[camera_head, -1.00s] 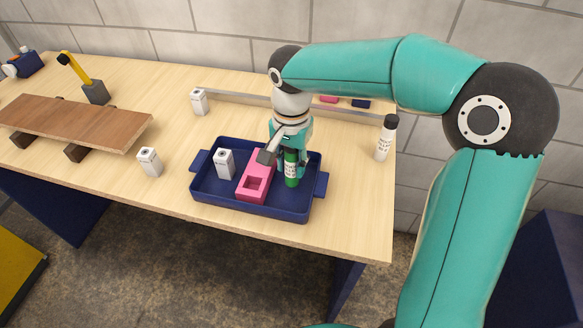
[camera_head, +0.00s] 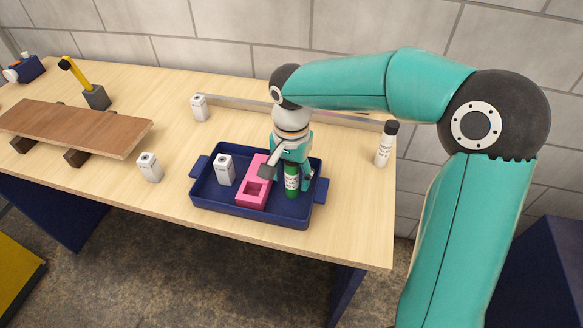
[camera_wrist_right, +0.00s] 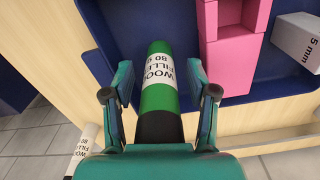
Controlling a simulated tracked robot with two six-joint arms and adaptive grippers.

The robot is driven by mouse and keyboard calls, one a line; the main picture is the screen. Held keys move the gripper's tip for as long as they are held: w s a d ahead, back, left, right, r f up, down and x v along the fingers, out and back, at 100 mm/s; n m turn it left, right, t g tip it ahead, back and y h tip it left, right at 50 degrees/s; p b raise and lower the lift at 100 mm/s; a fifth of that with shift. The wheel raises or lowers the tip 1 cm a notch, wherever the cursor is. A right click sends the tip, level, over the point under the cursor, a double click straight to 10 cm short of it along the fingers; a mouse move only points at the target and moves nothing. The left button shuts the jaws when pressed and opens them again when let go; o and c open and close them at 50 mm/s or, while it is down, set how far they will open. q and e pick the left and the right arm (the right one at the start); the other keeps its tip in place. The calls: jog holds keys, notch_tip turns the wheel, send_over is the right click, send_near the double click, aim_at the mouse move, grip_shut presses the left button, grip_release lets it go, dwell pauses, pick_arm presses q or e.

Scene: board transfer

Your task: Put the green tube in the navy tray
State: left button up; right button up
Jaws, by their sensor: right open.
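The green tube (camera_head: 291,183), with a white label, stands upright inside the navy tray (camera_head: 245,213), at its right side beside a pink block. My right gripper (camera_head: 287,177) is above the tray with its fingers on both sides of the tube. In the right wrist view the tube (camera_wrist_right: 158,80) lies between the spread fingertips (camera_wrist_right: 158,93), with gaps on both sides, so the gripper is open. The tray's navy floor (camera_wrist_right: 135,18) shows behind it. The tube's top is partly hidden by the gripper in the head view. My left gripper is not in view.
The pink block (camera_head: 252,187) and a white box (camera_head: 225,169) are in the tray. A white bottle with a black cap (camera_head: 384,145) stands to the right. More white boxes (camera_head: 149,167) (camera_head: 200,107) and a brown board on supports (camera_head: 75,127) are to the left.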

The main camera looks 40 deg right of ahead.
notch_tip(320, 180, up, 12)
jog(key=shift+r+p, duration=0.1)
jog(key=shift+p, duration=0.35)
dwell(0.4)
